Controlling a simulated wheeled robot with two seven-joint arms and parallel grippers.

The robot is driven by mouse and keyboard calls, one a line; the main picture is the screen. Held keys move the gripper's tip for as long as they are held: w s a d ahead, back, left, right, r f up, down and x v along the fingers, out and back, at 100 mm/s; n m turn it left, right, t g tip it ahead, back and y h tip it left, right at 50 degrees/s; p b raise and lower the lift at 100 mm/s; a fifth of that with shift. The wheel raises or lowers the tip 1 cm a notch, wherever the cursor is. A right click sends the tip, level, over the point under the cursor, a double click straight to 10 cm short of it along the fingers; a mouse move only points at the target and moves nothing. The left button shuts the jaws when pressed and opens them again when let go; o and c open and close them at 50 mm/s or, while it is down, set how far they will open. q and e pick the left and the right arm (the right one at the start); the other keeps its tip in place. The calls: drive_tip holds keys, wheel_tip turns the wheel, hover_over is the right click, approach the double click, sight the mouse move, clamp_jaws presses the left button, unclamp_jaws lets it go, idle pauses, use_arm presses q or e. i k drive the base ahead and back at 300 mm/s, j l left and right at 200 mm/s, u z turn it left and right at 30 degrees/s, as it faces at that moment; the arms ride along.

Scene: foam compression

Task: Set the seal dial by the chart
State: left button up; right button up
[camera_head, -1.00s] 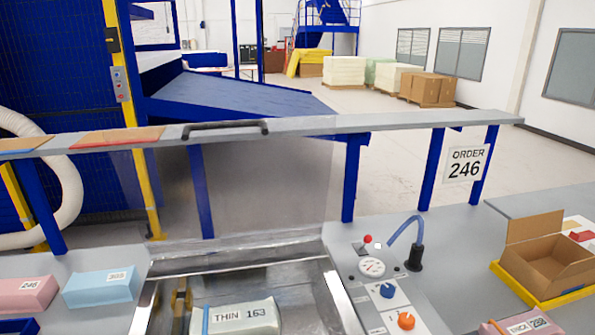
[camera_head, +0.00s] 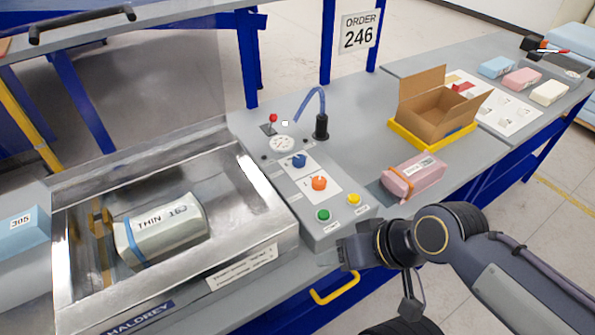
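The control panel (camera_head: 290,185) carries a blue dial (camera_head: 300,160) and an orange dial (camera_head: 319,183), each on a white plate with markings too small to read. I cannot tell which is the seal dial. A white sheet with small pictures (camera_head: 503,113), possibly the chart, lies on the right table; its print is unreadable. My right gripper (camera_head: 338,256) is low by the panel's front right corner, below the yellow button (camera_head: 354,199), apart from both dials. Its fingers are too unclear to tell open from shut. My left gripper is out of view.
A steel chamber (camera_head: 270,205) holds a grey pack marked THIN 163 (camera_head: 165,228). A pink pack (camera_head: 413,177) and open carton (camera_head: 435,105) are at right. An ORDER 246 sign (camera_head: 358,33) hangs behind.

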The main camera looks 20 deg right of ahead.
sight(319, 182)
drive_tip(key=k+l+u, duration=0.25)
drive_tip(key=l, duration=0.25)
drive_tip(key=k, duration=0.35)
drive_tip(key=i+l+u, duration=0.45)
drive_tip(key=l, duration=0.15)
